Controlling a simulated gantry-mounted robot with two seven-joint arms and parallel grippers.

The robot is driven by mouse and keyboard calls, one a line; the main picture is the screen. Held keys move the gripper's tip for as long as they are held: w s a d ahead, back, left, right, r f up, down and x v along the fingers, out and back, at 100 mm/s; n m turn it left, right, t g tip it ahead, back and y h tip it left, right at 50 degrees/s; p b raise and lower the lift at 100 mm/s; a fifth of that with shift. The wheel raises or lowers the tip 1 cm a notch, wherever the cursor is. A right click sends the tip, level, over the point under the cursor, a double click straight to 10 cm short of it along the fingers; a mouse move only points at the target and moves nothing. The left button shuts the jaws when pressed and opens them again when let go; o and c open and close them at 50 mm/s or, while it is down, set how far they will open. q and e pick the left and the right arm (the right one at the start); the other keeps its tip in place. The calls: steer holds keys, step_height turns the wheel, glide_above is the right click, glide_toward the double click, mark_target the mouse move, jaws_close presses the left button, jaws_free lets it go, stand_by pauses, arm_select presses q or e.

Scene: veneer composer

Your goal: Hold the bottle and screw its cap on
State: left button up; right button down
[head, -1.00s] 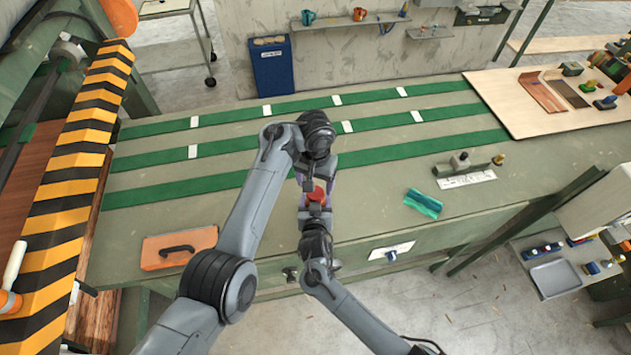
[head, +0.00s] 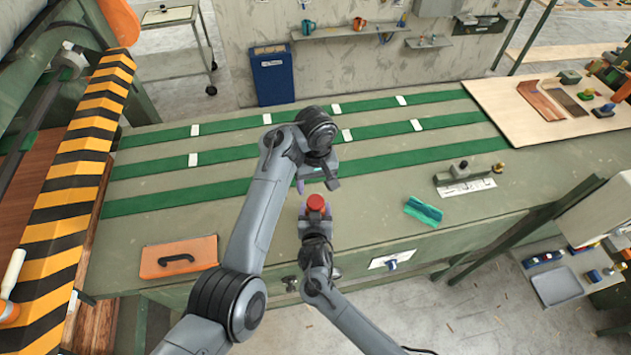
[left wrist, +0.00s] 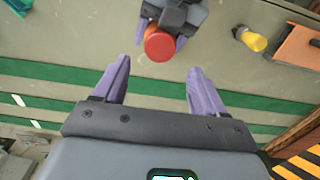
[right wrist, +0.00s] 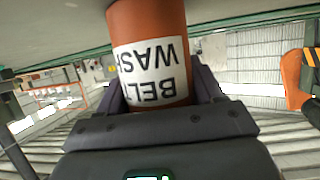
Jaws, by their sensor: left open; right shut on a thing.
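The orange bottle (right wrist: 150,40) with a white label lettered in black is clamped between my right gripper's fingers (right wrist: 160,90). In the head view my right gripper (head: 316,222) holds it near the bench's front edge, with the red cap (head: 316,203) on top. How tight the cap sits cannot be told. My left gripper (head: 317,183) is open and empty, just behind and apart from the cap. In the left wrist view the cap (left wrist: 159,45) shows beyond the two spread purple fingers (left wrist: 160,85), hiding most of the bottle.
The green-striped bench (head: 240,205) is mostly clear around the grippers. An orange case (head: 179,257) lies at its front left. A teal cloth (head: 423,211) and a metal fixture (head: 464,180) lie to the right. A hazard-striped beam (head: 75,180) borders the left.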

mark_target(315, 201)
arm_select(q)
steer(key=shift+f, duration=4)
steer(key=shift+c, duration=0.3)
steer(key=c, duration=1)
steer(key=m, duration=0.6)
steer(key=shift+m, duration=0.3)
steer(key=shift+c, duration=0.2)
steer(key=o, duration=1.2)
steer(key=shift+c, duration=0.2)
steer(key=shift+r, duration=2.25)
